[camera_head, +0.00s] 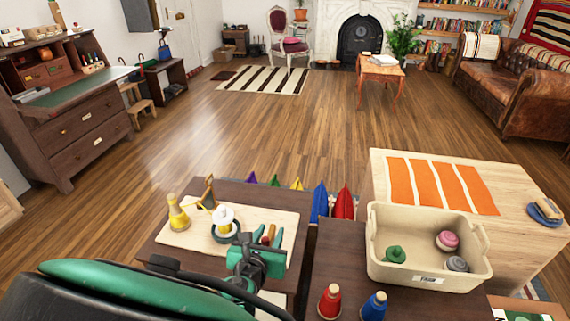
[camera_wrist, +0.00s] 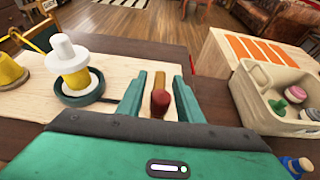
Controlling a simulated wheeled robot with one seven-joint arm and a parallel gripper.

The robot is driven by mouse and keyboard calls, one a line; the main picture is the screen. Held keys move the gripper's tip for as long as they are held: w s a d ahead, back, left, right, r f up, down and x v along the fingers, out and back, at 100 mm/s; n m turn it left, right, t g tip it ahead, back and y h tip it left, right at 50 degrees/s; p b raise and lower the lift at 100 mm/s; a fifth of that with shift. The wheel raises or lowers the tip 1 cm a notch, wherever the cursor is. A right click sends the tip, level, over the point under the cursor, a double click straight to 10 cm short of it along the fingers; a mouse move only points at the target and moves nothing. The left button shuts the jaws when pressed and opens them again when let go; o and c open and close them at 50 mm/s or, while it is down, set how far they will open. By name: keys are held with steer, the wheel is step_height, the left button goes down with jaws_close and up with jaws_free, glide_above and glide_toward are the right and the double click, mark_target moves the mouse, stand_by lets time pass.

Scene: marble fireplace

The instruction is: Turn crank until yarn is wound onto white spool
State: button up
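The white spool (camera_head: 224,214) stands upright in a dark round base on a light wooden board (camera_head: 170,236). It also shows at the left of the wrist view (camera_wrist: 62,48), with yellow yarn (camera_wrist: 78,79) around its lower part. A yellow yarn cone (camera_head: 178,214) stands to its left, beside a wooden post (camera_head: 208,190) with yellow strand near it. The crank handle (camera_wrist: 159,101), wood with a red rounded end, is right of the spool. My gripper (camera_wrist: 160,82) is open, with one finger on each side of the handle and visible gaps.
Open floor lies beyond.

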steer(key=shift+w+d+f, duration=0.1)
steer(key=shift+w+f, duration=0.15)
steer(key=shift+w, duration=0.35)
jaws_close()
steer(key=shift+m+h, duration=0.3)
steer(key=m+g+h, duration=0.1)
steer(key=m+h, duration=0.1)
steer(key=m+g+h, duration=0.1)
steer(key=m+h, duration=0.2)
steer(key=shift+g+h, duration=0.3)
steer(key=m+g+h, duration=0.2)
steer(key=m, duration=0.1)
steer(key=shift+m+g+h, duration=0.3)
steer(key=shift+m+g, duration=0.1)
steer(key=shift+m+g+h, duration=0.9)
steer(key=shift+m+g, duration=0.5)
steer(key=shift+g, duration=0.1)
